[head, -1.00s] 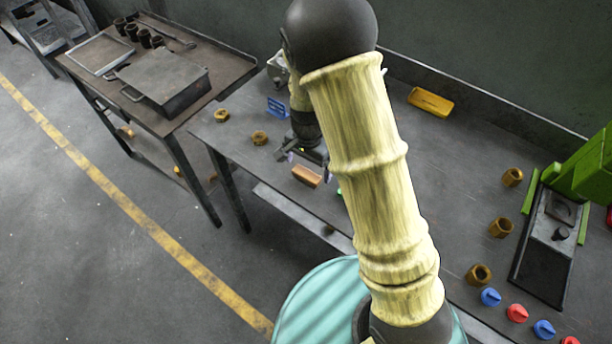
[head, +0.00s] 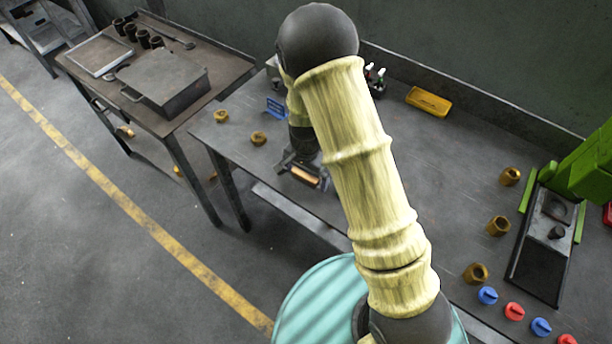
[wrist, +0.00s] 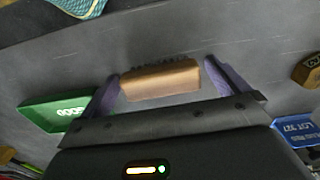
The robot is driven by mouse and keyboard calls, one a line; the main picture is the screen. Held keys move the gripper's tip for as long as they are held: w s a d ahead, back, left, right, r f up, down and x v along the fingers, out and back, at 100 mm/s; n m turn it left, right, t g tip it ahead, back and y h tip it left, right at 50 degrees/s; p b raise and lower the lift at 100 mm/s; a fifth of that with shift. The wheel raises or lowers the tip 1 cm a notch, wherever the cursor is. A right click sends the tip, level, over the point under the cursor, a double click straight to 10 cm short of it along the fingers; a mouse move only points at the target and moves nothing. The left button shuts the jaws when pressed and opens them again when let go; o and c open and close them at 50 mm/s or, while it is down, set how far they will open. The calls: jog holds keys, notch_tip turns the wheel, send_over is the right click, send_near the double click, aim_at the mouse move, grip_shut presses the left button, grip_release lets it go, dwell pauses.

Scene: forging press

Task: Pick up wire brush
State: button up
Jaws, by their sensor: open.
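The wire brush (wrist: 160,80) has a brown wooden block back and a dark bristle edge along its far side in the wrist view. It lies on the grey workbench and sits between the two purple-tipped fingers of my gripper (wrist: 161,84). The fingers are open, one on each side of it, close to its ends; I cannot tell whether they touch it. In the head view the brush (head: 304,176) shows partly below my gripper (head: 305,172), which hides the rest of it.
A green sign (wrist: 58,112) and a blue sign (wrist: 296,130) flank my gripper in the wrist view. Brass nuts (head: 258,138) stand left on the workbench (head: 430,170). A yellow tray (head: 428,101) lies at the back. Coloured knobs (head: 488,295) line the front right.

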aim_at(306, 174)
jog(key=shift+c, duration=0.2)
jog(key=c, duration=1)
notch_tip(306, 174, up, 10)
jog(key=shift+r+b, duration=0.1)
jog(key=shift+b, duration=0.3)
jog(key=shift+o, duration=1)
jog(key=shift+w, duration=0.1)
jog(key=shift+c, duration=0.2)
